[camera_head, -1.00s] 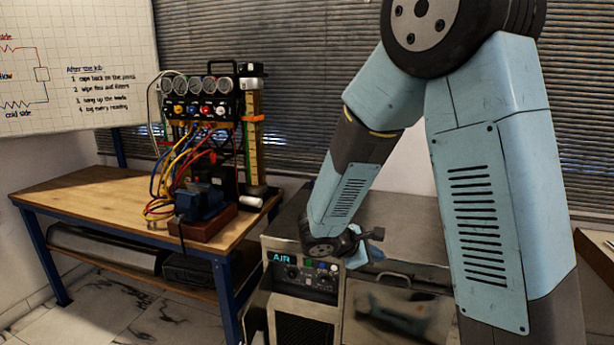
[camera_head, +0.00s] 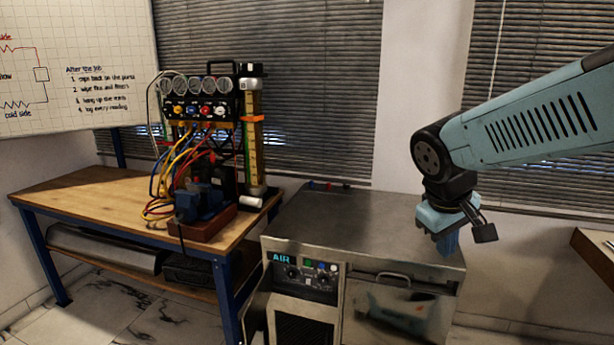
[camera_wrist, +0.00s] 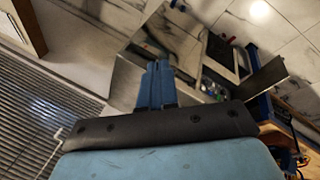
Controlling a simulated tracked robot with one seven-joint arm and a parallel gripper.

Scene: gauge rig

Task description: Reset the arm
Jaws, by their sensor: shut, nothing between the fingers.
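My gripper (camera_head: 447,243) hangs from my blue arm at the right of the head view, fingers pointing down. It is in front of the right part of the metal cabinet top, and whether it touches the top cannot be told. In the wrist view the blue fingers (camera_wrist: 157,85) are together with nothing between them. My arm comes in from the right edge of the head view.
A metal cabinet (camera_head: 340,225) with an AIR panel stands in the middle, with small coloured caps at its back edge. A wooden bench (camera_head: 110,208) at left carries the gauge rig (camera_head: 205,110) and its hoses. Blinds and a whiteboard (camera_head: 75,60) are behind.

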